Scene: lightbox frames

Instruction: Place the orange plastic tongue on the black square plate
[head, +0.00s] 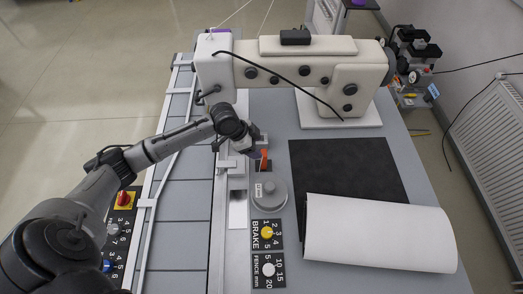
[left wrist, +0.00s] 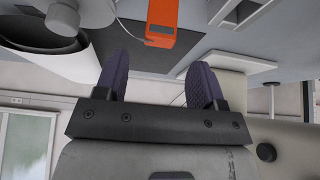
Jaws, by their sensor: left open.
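The orange plastic tongue (head: 264,160) stands by the machine's grey rail, just above the round grey knob. A flat black square (head: 345,165) lies on the grey table, partly covered by a white roll. My right gripper is not in view.
A white roll (head: 380,232) lies across the black square's near edge. A round grey knob (head: 268,191) and black BRAKE (head: 267,242) and FENCE (head: 280,281) dial panels are near the tongue. A white sewing-machine-like body (head: 345,75) stands behind. Bare grey table lies at right.

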